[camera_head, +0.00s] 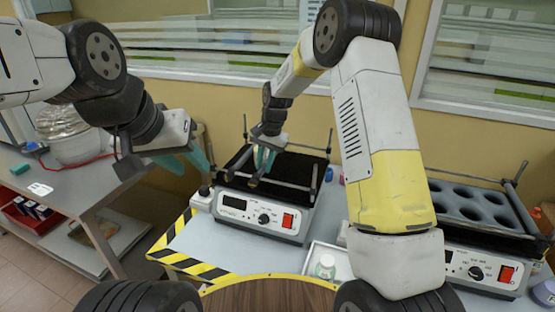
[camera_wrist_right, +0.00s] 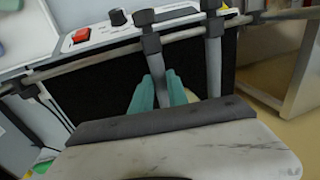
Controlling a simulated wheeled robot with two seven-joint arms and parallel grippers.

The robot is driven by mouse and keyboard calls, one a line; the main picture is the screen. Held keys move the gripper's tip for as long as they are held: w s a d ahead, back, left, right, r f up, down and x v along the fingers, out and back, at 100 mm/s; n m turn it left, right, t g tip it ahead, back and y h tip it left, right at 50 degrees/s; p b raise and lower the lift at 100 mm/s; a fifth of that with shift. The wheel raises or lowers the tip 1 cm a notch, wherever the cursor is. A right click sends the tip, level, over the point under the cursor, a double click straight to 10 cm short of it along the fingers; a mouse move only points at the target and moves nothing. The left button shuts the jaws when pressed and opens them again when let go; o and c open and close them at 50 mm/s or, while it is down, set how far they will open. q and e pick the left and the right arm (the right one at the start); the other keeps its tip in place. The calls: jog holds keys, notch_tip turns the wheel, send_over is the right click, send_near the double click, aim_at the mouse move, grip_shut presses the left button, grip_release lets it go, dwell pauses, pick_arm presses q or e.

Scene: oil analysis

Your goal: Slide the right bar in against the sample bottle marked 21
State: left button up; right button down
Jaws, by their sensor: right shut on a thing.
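The shaker (camera_head: 258,215) stands on the grey table in the middle of the head view, with a black platform and metal rails. My right gripper (camera_head: 263,165) is over this platform. In the right wrist view its teal fingers (camera_wrist_right: 166,95) are shut around a dark grey bar (camera_wrist_right: 155,65). A second bar (camera_wrist_right: 213,62) runs beside it, apart from the fingers. A pale object, perhaps the sample bottle (camera_wrist_right: 137,103), is partly hidden by a finger; no number is readable. My left gripper (camera_head: 192,163) is open and empty, left of the shaker.
A second shaker (camera_head: 480,265) with round holes stands at the right. A white tray (camera_head: 312,262) with a small bottle (camera_head: 325,266) lies in front of the first shaker. A side bench (camera_head: 75,185) is at the left. Yellow-black tape (camera_head: 190,265) marks the table edge.

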jog(key=shift+w+a, duration=0.25)
jog(key=shift+a, duration=0.3)
jog(key=c, duration=1.3)
grip_release()
jog(key=r, duration=0.2)
jog(key=d+r, duration=0.1)
jog(key=r, duration=0.4)
jog(key=shift+s+d+r, duration=0.2)
jog(key=shift+s+r, duration=0.1)
jog(key=shift+r, duration=0.05)
